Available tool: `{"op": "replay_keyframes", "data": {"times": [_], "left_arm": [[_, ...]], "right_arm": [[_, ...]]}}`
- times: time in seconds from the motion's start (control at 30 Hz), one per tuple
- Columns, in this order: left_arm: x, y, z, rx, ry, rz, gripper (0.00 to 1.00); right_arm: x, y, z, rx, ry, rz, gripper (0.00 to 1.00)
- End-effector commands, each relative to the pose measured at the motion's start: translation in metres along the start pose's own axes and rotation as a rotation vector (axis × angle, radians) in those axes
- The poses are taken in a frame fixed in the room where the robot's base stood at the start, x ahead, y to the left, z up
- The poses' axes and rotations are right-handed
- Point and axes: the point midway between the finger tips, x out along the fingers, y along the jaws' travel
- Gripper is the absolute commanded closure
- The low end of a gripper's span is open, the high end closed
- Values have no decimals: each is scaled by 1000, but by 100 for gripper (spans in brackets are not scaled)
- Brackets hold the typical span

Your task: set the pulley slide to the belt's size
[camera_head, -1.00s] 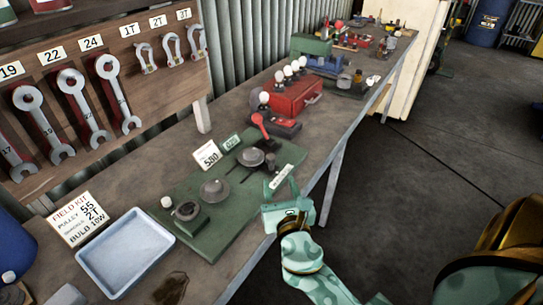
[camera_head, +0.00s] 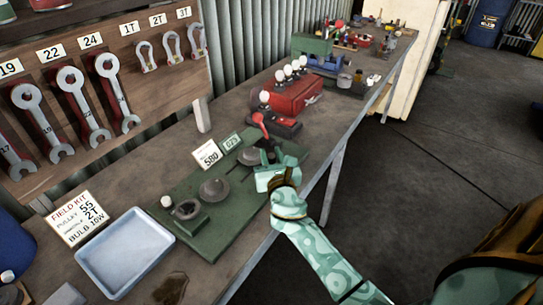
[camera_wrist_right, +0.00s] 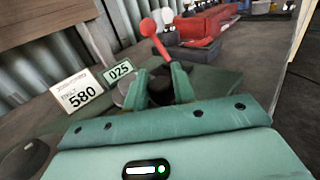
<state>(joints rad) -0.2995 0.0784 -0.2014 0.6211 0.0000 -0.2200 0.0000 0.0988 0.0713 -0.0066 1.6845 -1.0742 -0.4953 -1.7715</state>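The green pulley board (camera_head: 222,233) lies on the bench. It carries two dark grey pulley discs, the nearer (camera_head: 215,189) and the farther (camera_head: 249,157). A white card (camera_head: 207,155) behind them reads 580; it also shows in the wrist view (camera_wrist_right: 78,93). A green readout (camera_wrist_right: 120,72) beside it reads 025. My right gripper (camera_head: 270,162) is at the board's far right end. In the wrist view its two fingers (camera_wrist_right: 160,84) stand apart around a dark knob (camera_wrist_right: 159,93); contact is unclear. My left gripper is not in view.
A red-handled lever (camera_head: 261,124) stands just beyond the board, before a red box (camera_head: 297,97) with white bulbs. Wrenches hang behind.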

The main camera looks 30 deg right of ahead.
Motion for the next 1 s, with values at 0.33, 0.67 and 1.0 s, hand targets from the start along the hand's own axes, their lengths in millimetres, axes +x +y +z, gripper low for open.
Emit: {"op": "replay_keyframes", "data": {"times": [0.33, 0.67, 1.0], "left_arm": [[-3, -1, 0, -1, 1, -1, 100], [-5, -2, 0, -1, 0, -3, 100], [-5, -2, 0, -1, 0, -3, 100]], "right_arm": [[11, -11, 1, -3, -1, 0, 100], [24, -26, 0, -2, -1, -3, 100], [24, -25, 0, -1, -1, -2, 54]]}}
